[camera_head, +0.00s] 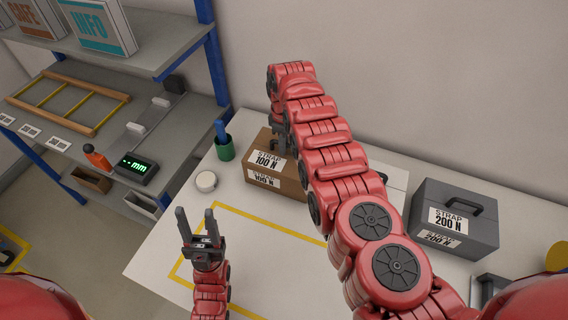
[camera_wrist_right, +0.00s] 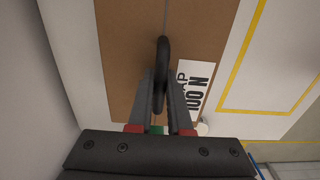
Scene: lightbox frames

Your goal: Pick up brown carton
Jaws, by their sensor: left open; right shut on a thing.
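The brown carton (camera_head: 277,181) stands on the white table against the back wall, with white labels reading "STRAP 100 N". Its top fills much of the right wrist view (camera_wrist_right: 120,60), with a dark handle (camera_wrist_right: 162,65) between my fingers. My right gripper (camera_wrist_right: 160,105) is shut on that handle. In the head view my right arm reaches over the carton and covers its right part. The right gripper (camera_head: 280,140) is partly hidden there. My left gripper (camera_head: 197,222) is open and empty, pointing up over the table's front left, apart from the carton.
A grey case (camera_head: 428,236) labelled "STRAP 200 N" stands to the right. A green cup (camera_head: 225,150) with a blue item and a white round thing (camera_head: 206,181) are left of the carton. Yellow tape (camera_head: 245,211) marks the table. A shelf (camera_head: 165,60) stands at left.

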